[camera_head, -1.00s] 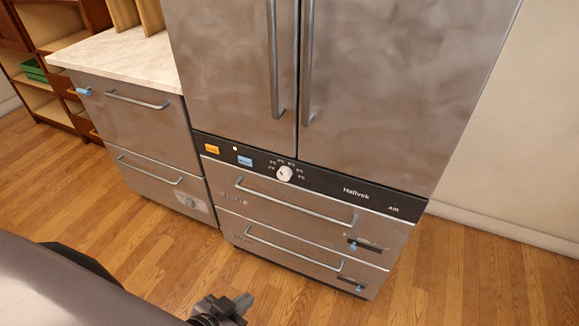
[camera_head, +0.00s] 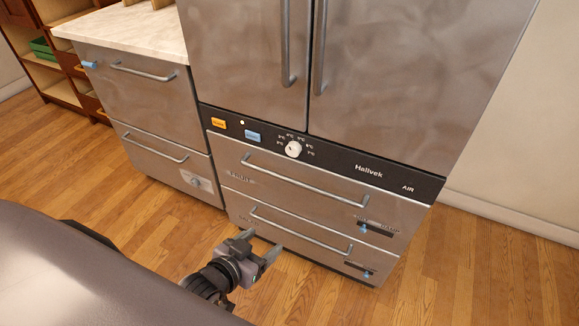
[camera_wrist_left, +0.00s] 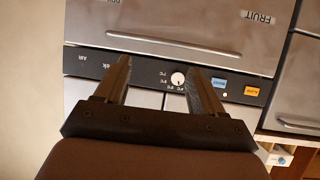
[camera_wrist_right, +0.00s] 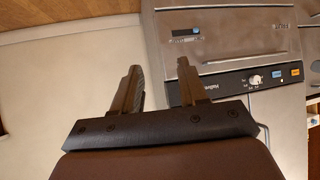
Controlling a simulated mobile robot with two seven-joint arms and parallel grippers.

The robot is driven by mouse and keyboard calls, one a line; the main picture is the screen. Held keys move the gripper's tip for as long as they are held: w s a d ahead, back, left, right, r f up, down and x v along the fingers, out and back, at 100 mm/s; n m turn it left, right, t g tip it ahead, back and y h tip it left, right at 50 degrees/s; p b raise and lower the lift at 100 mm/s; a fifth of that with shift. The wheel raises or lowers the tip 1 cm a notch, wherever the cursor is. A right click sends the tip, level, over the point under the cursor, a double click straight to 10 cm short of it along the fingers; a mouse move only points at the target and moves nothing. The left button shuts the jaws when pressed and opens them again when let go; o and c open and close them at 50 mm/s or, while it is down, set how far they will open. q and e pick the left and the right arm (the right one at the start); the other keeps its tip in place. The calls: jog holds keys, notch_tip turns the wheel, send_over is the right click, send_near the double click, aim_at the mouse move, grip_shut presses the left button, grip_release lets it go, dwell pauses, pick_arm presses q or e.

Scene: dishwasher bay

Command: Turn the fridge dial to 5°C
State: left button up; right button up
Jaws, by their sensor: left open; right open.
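The white round fridge dial (camera_head: 293,149) sits on the black control strip (camera_head: 340,163) between the doors and drawers, with small temperature marks in an arc above it. The marks are too small to read surely. My left gripper (camera_head: 259,244) is open and empty, in front of the lower drawers, below the dial and apart from it. In the left wrist view the dial (camera_wrist_left: 178,79) appears upside down between the open fingers (camera_wrist_left: 160,80). My right gripper (camera_wrist_right: 158,75) is open and empty; the dial (camera_wrist_right: 255,80) shows to the right of its fingers. It is out of the head view.
An orange button (camera_head: 218,123) and a blue button (camera_head: 252,135) lie left of the dial. Long drawer handles (camera_head: 303,181) stick out below and door handles (camera_head: 319,50) above. A marble-topped cabinet (camera_head: 130,32) stands left. The wooden floor in front is clear.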

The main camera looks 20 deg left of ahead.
pick_arm(q)
jog(key=w+a+n+t+b, duration=0.1)
jog(key=w+a+t+b, duration=0.25)
jog(key=w+b, duration=0.75)
jog(key=n+t+y+b, duration=0.1)
jog(key=t+b, duration=0.1)
send_near(292, 152)
jog(key=w, duration=0.2)
jog(key=w+b, duration=0.1)
jog(key=w, duration=0.4)
jog(key=shift+d, duration=0.1)
jog(key=shift+w, duration=0.75)
pick_arm(e)
jog(key=w+a+f+y, duration=0.1)
jog(key=w+a+f, duration=0.1)
jog(key=f, duration=0.7)
jog(key=shift+w+a+f+n+t, duration=0.15)
jog(key=shift+a+f+n+t, duration=0.2)
jog(key=shift+a, duration=0.55)
pick_arm(q)
jog(key=c, duration=1.1)
pick_arm(e)
jog(key=shift+d, duration=0.1)
